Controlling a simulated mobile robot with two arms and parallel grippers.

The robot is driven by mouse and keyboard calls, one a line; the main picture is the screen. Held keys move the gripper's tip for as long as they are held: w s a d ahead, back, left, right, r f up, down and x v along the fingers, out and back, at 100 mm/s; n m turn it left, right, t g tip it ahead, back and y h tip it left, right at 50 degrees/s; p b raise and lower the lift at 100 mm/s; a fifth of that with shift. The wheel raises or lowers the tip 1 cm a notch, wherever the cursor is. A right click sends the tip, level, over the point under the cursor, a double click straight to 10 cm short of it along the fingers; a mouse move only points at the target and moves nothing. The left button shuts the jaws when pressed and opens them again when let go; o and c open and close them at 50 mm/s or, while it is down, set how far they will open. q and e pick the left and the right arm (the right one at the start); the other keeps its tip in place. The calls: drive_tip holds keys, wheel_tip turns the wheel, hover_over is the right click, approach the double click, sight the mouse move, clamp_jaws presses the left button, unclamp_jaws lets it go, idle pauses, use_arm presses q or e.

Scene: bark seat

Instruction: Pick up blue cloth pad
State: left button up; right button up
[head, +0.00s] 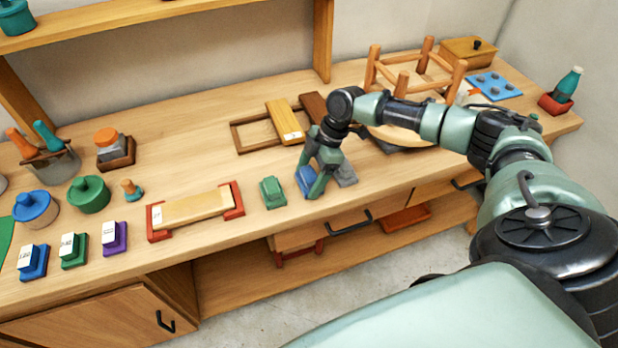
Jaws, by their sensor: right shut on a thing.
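The blue cloth pad (304,180) is on the workbench top near its front edge, partly hidden by the gripper fingers. My right gripper (318,186) points down over it and is shut on it. A green pad (272,192) lies just to the left, and a grey pad (345,174) lies close to the right of the gripper. I cannot tell whether the blue pad is lifted off the bench. My left gripper does not show.
A board in red holders (196,207) lies left of the green pad. Wooden frames (262,132) lie behind the gripper. An upturned stool (414,75) stands at the back right, near my arm. Blue (33,262), green and purple blocks stand at the front left.

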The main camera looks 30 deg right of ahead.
sight(309, 173)
wheel_tip(309, 173, up, 20)
drive_tip(key=b, duration=0.3)
